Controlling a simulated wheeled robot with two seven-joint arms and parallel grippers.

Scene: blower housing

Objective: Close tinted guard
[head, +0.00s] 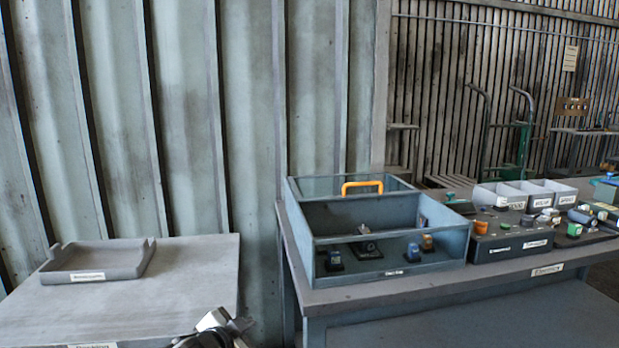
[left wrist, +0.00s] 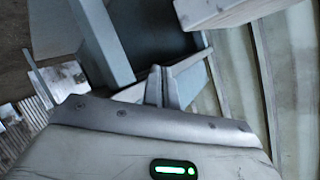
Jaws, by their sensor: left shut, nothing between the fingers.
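The blue-grey housing box (head: 460,236) stands on the right-hand workbench. Its tinted guard (head: 320,187) sits at the back of the top, with an orange handle (head: 362,184) upright at its front edge. The front part of the top is open, and several small components show inside. My left gripper (head: 222,320) is low at the bottom edge of the head view, in front of the gap between the two tables and well apart from the guard. In the left wrist view its fingers (left wrist: 162,85) are together and empty. My right gripper is not in view.
A grey tray (head: 98,261) lies on the left table (head: 205,270). Right of the housing are a dark control box (head: 510,246), white labelled bins (head: 520,194) and several small parts. A corrugated wall (head: 180,120) stands behind. The space above the housing is clear.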

